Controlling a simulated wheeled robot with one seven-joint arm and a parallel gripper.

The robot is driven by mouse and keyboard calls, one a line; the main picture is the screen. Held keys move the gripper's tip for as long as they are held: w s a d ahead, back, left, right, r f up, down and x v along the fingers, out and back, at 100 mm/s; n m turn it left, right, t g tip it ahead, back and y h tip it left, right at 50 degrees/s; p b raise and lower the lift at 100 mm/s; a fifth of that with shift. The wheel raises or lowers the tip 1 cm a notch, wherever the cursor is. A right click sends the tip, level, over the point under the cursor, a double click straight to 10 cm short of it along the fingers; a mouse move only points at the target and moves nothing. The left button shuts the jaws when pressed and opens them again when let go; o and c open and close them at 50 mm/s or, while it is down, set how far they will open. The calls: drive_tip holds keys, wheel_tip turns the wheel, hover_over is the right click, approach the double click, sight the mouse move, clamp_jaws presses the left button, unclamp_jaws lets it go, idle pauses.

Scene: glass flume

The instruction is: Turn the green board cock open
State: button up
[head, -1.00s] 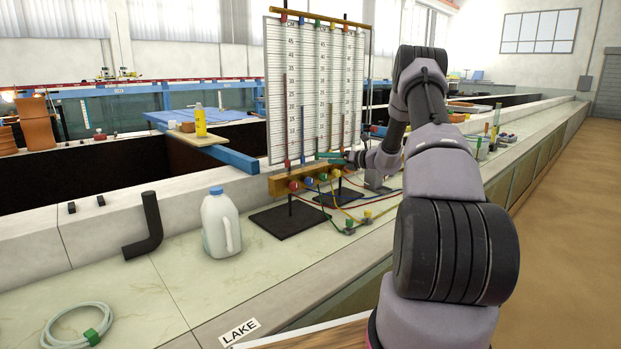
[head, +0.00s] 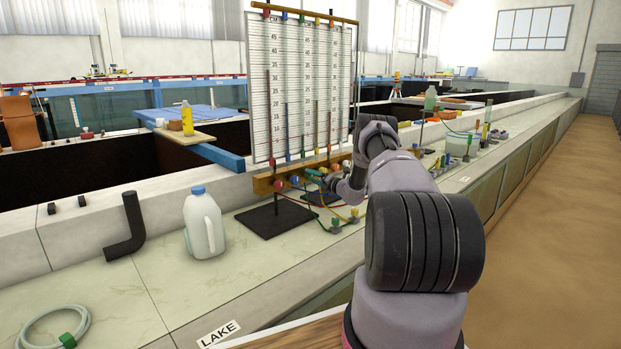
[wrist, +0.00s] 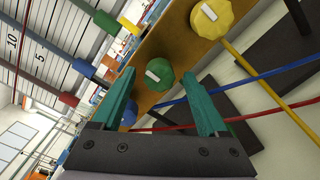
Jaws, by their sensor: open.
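In the wrist view, the green board cock (wrist: 157,74) is a faceted green knob with a white bar mark, on a wooden rail. My gripper (wrist: 159,77) is open, its teal fingers pointing at the rail, one to each side of the green knob as seen. Whether they touch it cannot be told. In the head view, my gripper (head: 313,173) is at the row of coloured knobs under the board, and hides the green cock there.
A yellow knob (wrist: 210,18) sits above the green one in the wrist view; a blue knob (wrist: 128,116) is partly behind the left finger. Red, blue and yellow tubes run close by. The scaled board (head: 300,90) rises behind the rail (head: 264,185). A jug (head: 204,225) stands left.

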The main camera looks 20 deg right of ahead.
drive_tip(key=shift+x, duration=1.05)
clamp_jaws()
